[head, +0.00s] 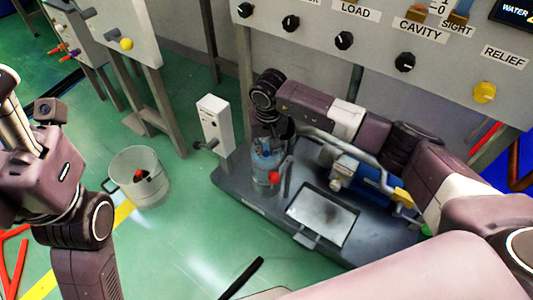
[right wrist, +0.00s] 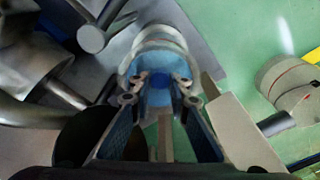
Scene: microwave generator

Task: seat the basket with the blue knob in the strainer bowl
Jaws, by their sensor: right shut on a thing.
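My right gripper (head: 270,146) points down over the strainer bowl (head: 262,184), a grey upright cylinder on the dark skid. In the right wrist view the right gripper (right wrist: 160,87) is shut on the blue knob (right wrist: 159,79) of the basket. A round pale rim (right wrist: 158,38) shows just beyond the fingertips. The basket body is mostly hidden by the gripper, and I cannot tell how deep it sits in the bowl. My left arm is at the left edge of the head view; its fingers do not show.
A red knob (head: 274,178) is at the bowl's side. A grey bucket (head: 155,191) with a red-topped thing inside stands on the green floor. A white box with a lever (head: 214,125) stands behind left. A metal tray (head: 322,216), pipes and a blue motor (head: 365,182) crowd the right.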

